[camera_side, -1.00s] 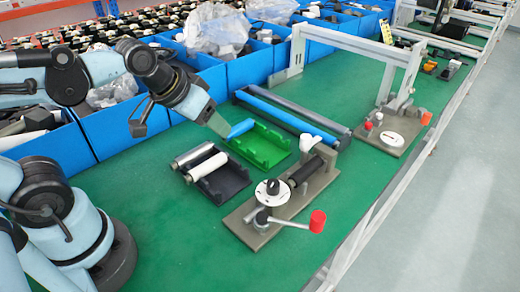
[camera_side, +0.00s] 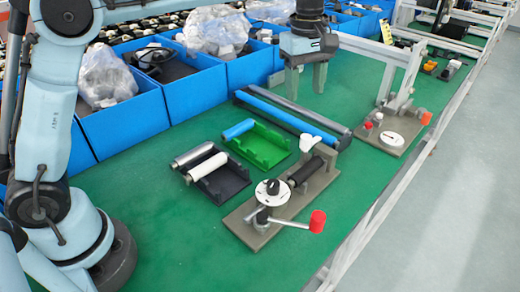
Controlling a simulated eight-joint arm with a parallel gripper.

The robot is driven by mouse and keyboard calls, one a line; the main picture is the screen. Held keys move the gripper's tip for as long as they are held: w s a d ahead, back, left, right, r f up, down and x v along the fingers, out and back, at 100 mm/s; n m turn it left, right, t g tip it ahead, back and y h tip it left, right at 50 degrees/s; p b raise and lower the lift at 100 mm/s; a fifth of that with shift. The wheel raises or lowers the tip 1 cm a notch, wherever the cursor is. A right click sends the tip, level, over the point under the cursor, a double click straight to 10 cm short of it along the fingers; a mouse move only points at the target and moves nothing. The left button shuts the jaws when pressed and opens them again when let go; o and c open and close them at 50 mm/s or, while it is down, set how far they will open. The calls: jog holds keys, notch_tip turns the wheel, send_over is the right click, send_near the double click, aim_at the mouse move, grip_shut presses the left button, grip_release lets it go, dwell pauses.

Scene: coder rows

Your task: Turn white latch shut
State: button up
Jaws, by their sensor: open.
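The far fixture (camera_side: 370,140) has a white dial (camera_side: 391,139), a small white knob (camera_side: 378,117) and a red knob (camera_side: 368,124). I cannot tell which white part is the latch. My gripper (camera_side: 305,92) is open and empty, pointing down above the back of the green table, left of the far fixture and well apart from both fixtures.
A green tray (camera_side: 262,148) holds a short blue roller (camera_side: 238,129). A dark tray (camera_side: 228,183) holds a white roller (camera_side: 208,166) beside a grey one. Long blue and grey bars lie behind. Blue bins (camera_side: 185,98) line the back; a grey frame (camera_side: 350,42) spans the far fixture.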

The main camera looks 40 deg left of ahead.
aim_at(307, 137)
jog(key=shift+n+g, duration=0.3)
jog(key=shift+n, duration=0.4)
jog(key=f, duration=0.4)
jog(key=d+f, duration=0.1)
jog(key=f, duration=0.3)
jog(key=w+f, duration=0.1)
jog(key=f, duration=0.4)
jog(key=shift+w+d, duration=0.1)
jog(key=shift+d, duration=0.05)
grip_shut()
